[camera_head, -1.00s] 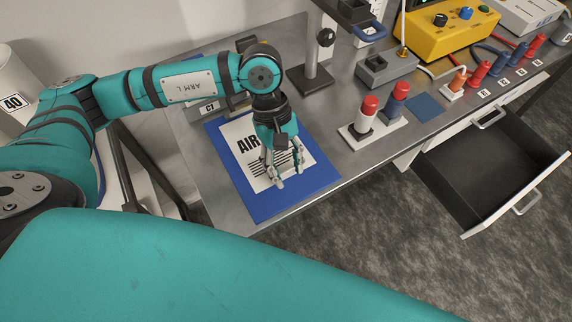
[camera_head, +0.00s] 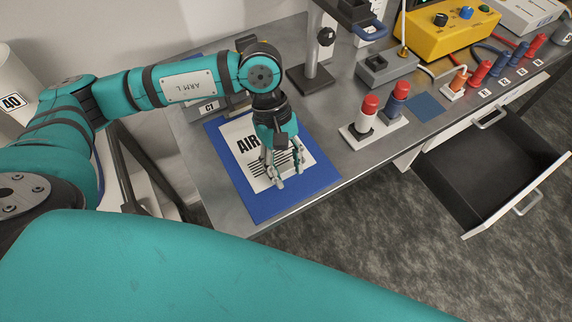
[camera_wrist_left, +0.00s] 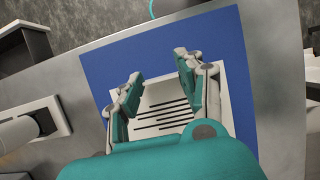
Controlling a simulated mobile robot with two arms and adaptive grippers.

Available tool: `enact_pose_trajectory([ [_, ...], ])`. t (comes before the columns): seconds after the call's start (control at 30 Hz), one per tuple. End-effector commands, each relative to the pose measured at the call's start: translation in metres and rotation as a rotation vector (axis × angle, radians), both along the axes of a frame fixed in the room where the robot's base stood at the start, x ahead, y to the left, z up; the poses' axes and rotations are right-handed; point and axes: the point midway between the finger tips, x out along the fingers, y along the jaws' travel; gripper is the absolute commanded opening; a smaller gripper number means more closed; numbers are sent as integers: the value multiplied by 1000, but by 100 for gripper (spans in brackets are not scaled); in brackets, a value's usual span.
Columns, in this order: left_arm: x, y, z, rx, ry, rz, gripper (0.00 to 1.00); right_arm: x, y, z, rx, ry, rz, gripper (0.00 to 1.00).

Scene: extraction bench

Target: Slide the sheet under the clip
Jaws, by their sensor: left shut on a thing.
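The white sheet (camera_head: 240,134), with "AIR" in large letters and several printed lines, lies on the blue board (camera_head: 268,206) on the bench. A grey clip-like part with a C7 label (camera_head: 209,107) stands at the board's far edge, partly hidden by my left arm. My left gripper (camera_head: 288,180) points down over the sheet's near part and is shut on the sheet. The left wrist view shows its two fingers (camera_wrist_left: 159,82) with the printed sheet (camera_wrist_left: 160,112) between and below them. The exact contact at the fingertips is unclear. My right gripper is in neither view.
A dark stand (camera_head: 312,78) rises behind the board. An open drawer (camera_head: 490,170) juts out at the right front.

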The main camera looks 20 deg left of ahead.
Motion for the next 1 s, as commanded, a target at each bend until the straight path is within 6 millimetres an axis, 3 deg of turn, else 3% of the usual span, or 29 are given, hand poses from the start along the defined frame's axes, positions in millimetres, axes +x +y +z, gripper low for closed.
enact_pose_trajectory([
  [1.0,-1,0,-2,1,3,0,9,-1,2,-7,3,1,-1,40],
])
